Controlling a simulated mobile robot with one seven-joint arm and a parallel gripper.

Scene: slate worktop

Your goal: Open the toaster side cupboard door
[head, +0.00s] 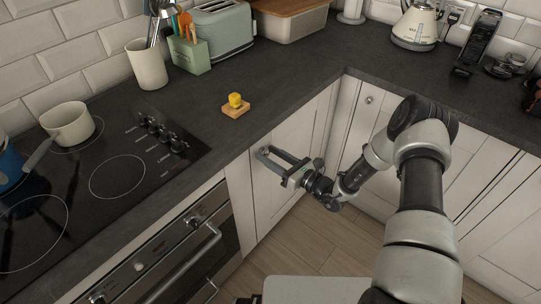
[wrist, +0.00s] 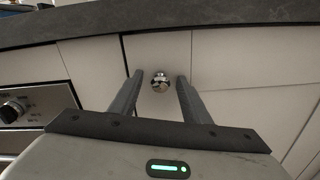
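The cupboard door (head: 268,205) on the toaster's side of the corner is white and looks shut, flush with the cabinet front. It also shows in the wrist view (wrist: 222,60). Its round metal knob (wrist: 160,81) is near the top of the door. My gripper (head: 268,152) is at the upper part of this door. In the wrist view my gripper (wrist: 158,76) is open, with one finger on each side of the knob and a gap to each. In the head view the fingers largely hide the knob. The green toaster (head: 223,30) stands on the worktop above.
An oven (head: 170,255) with a bar handle is left of the door, under a black hob (head: 100,170). A yellow item on a wooden block (head: 236,107) sits near the worktop edge. Another cupboard with a knob (head: 369,99) is right of the corner. Wooden floor (head: 310,240) is clear before the door.

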